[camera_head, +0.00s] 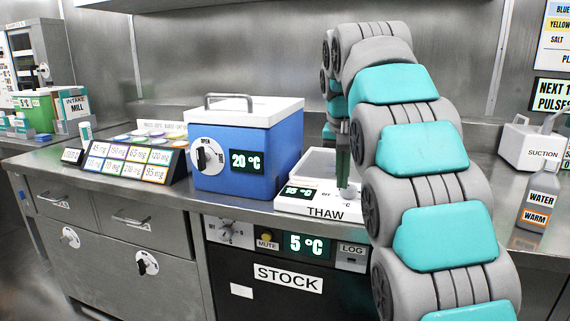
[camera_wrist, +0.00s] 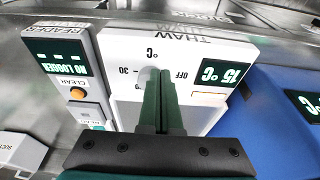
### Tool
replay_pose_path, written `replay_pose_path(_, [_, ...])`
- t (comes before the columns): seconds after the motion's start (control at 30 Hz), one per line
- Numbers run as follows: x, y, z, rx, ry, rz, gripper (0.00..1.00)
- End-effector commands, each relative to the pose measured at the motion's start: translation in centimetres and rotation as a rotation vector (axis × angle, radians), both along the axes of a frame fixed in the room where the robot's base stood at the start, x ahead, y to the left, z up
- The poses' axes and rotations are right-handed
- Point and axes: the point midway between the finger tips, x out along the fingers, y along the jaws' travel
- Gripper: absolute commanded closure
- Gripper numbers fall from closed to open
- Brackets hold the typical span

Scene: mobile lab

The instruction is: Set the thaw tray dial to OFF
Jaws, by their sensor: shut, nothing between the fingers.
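The thaw tray (camera_head: 320,210) is a white unit labelled THAW on the steel counter, with a clear-lidded box behind its front panel. In the wrist view the tray's panel (camera_wrist: 215,50) appears upside down, with marks for OFF, 30 and °C around a pale dial (camera_wrist: 146,76). The dial is partly hidden by my fingers, so its pointer setting cannot be read. A dark display (camera_wrist: 221,73) shows a lit temperature, hard to read exactly. My gripper (camera_head: 343,184), with green fingers shut and empty, points down at the dial; its fingertips (camera_wrist: 158,72) overlap it, contact unclear.
A blue cooler box (camera_head: 235,150) with a white lid stands left of the tray. A reader unit (camera_wrist: 75,65) showing NO LOGGER sits beside the tray in the wrist view. The STOCK fridge (camera_head: 285,285) is below.

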Motion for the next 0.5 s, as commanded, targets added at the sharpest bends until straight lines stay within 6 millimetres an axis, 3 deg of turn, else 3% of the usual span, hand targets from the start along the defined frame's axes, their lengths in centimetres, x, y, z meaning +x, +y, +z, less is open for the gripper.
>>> replay_pose_path(0.13, [0.4,-0.2,-1.7,0.000,0.003,0.001,1.00])
replay_pose_path(0.5, [0.6,-0.2,-2.0,0.000,0.000,0.001,1.00])
